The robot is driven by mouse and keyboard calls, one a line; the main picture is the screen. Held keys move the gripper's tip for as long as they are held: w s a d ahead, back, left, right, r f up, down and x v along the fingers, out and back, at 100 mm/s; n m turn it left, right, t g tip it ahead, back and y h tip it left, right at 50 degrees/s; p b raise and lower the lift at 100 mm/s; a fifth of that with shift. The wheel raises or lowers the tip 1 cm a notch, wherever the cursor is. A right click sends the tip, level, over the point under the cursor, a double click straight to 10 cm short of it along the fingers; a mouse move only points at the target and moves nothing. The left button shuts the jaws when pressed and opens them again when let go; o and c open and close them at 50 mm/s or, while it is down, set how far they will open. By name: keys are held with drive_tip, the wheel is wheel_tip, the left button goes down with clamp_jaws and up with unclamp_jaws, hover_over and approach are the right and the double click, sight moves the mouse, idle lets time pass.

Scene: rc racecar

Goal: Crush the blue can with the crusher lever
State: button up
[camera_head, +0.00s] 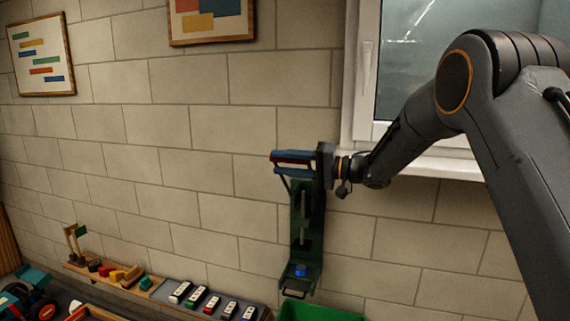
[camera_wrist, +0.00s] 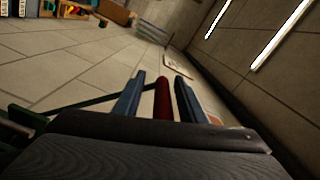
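The green can crusher (camera_head: 307,215) is fixed upright on the brick wall. The blue can (camera_head: 300,271) sits at its bottom, below the vertical rod; it looks small and its exact shape is hard to tell. The red lever grip (camera_wrist: 163,99) is at the crusher's top. My gripper (camera_head: 274,160) reaches in from the right at that height. Its two blue fingers lie on either side of the red grip, and the wrist view shows narrow gaps on both sides. My gripper (camera_wrist: 158,76) looks open around the grip. The can is not visible in the wrist view.
A green bin (camera_head: 318,311) stands below the crusher. A window (camera_head: 400,75) is behind my arm.

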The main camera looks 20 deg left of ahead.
sight(311, 164)
drive_tip(key=shift+s+d+b, duration=0.1)
drive_tip(key=shift+d+b, duration=1.35)
drive_tip(key=shift+d, duration=2.5)
